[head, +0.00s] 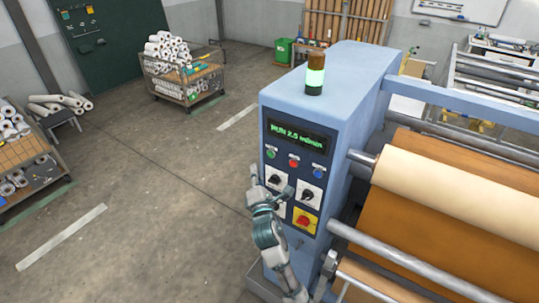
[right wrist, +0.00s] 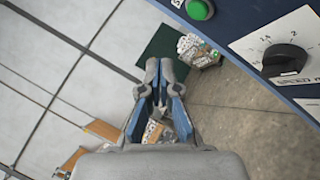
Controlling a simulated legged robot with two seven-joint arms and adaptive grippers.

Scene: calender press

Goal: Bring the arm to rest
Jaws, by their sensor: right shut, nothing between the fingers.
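My right gripper (head: 262,193) is in front of the control panel (head: 267,167) on the blue press cabinet, beside the left edge of its dials. In the right wrist view its fingertips (right wrist: 159,70) are together with nothing between them. That view also shows a green button (right wrist: 200,9) and a black dial (right wrist: 285,59) on the panel, apart from the fingers and to their right. The gripper hides part of the lower left of the panel in the head view. My left gripper is in neither view.
The panel's display (head: 298,134) reads "RUN 2.5 m/min", and the stack light (head: 315,75) glows green. Rollers (head: 460,190) with a cream web lie to the right. Carts of rolls (head: 185,95) stand at the back left. The floor left of the cabinet is clear.

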